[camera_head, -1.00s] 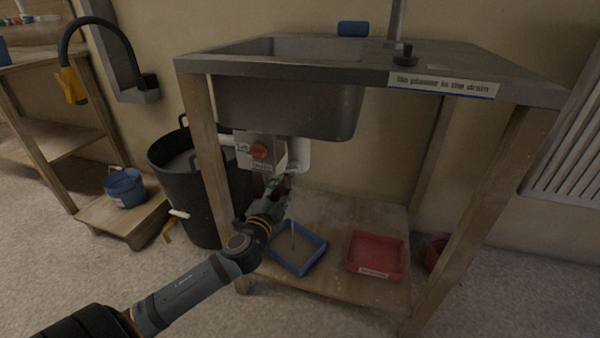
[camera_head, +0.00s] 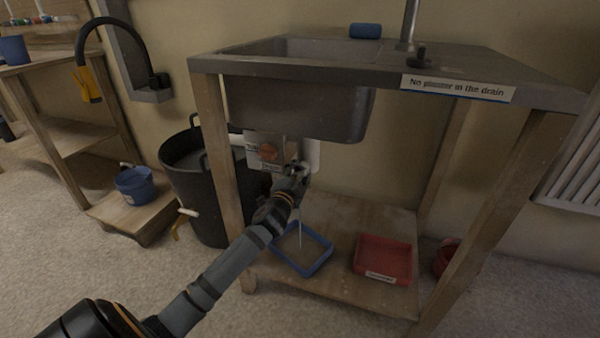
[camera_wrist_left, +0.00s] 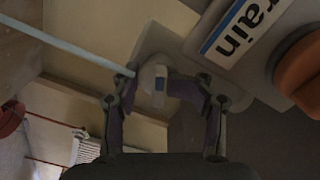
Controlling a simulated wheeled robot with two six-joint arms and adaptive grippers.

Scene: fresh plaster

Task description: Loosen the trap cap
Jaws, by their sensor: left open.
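My left gripper (camera_head: 296,180) is under the sink beside the white trap pipe (camera_head: 313,155), below the labelled box. In the left wrist view my left gripper (camera_wrist_left: 167,85) is open. The cap is not clear in the head view, where the gripper covers that area. A thin pale line (camera_head: 300,232) runs down toward the blue tray (camera_head: 318,268); stream or rod, I cannot tell. My right gripper is not in view.
A box with an orange knob (camera_head: 268,152) and labels hangs close above the gripper. The sink basin (camera_head: 300,108) is overhead, with a wooden leg (camera_head: 220,150) at left. A red tray (camera_head: 383,262) is on the lower shelf; a black bin (camera_head: 190,200) stands left.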

